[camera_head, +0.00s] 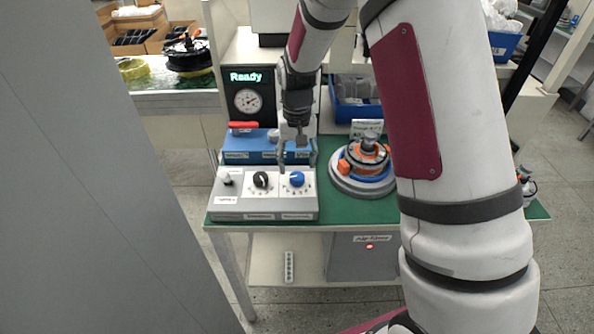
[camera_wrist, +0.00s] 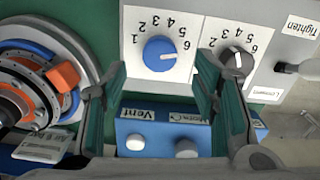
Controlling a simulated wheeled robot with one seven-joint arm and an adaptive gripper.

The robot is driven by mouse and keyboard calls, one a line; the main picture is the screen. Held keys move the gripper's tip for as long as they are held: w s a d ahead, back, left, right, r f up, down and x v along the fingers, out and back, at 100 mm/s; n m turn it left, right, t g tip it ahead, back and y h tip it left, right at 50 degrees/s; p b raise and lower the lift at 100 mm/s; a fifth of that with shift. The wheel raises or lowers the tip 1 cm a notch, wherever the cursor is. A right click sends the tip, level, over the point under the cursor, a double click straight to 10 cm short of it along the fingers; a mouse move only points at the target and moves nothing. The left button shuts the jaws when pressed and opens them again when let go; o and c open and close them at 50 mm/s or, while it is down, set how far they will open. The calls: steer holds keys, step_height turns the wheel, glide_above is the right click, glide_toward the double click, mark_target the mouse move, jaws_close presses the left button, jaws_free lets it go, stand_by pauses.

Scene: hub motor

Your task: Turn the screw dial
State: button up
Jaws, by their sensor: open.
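A grey control box (camera_head: 240,206) on the green table carries two dials on white plates numbered 1 to 6. The blue dial (camera_head: 297,179) is on the right and the black dial (camera_head: 261,180) is left of it. I cannot tell from the labels which is the screw dial. My gripper (camera_head: 298,163) is open and empty, pointing down just above and behind the blue dial. In the wrist view, the blue dial (camera_wrist: 160,53) lies ahead between the open fingers, apart from both. The black dial (camera_wrist: 237,61) shows right of them there.
A white-capped switch (camera_head: 226,178) is on the box's left. Behind is a blue unit (camera_head: 250,148) with a red handle (camera_head: 243,125). A round motor fixture (camera_head: 364,170) stands to the right. A screen above the gauge (camera_head: 248,101) reads "Ready".

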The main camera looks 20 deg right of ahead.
step_height(320, 180, up, 7)
stand_by(0.3)
stand_by(1.0)
step_height(320, 180, up, 5)
steer(key=t+y+p, duration=0.1)
steer(key=t+p, duration=0.4)
steer(key=t, duration=0.2)
glide_above(297, 175)
steer(key=w+d, duration=0.2)
steer(key=d, duration=0.1)
step_height(297, 175, up, 7)
steer(key=d+t+p, duration=0.2)
steer(key=d+t, duration=0.1)
steer(key=t, duration=0.1)
steer(key=s+d+r+t+h+p, duration=0.1)
steer(key=s+d+r+t+h, duration=0.15)
steer(key=r, duration=0.35)
steer(key=s+d+r+m+t+h+p, duration=0.1)
steer(key=s+d+r+t+h, duration=0.1)
steer(key=s+d+r, duration=0.3)
steer(key=s+d+r+t+h+p, duration=0.1)
steer(key=s+r+t+h+p, duration=0.1)
steer(key=r, duration=0.5)
steer(key=shift+b+x, duration=2.35)
steer(key=shift+x, duration=3.05)
steer(key=shift+f, duration=0.1)
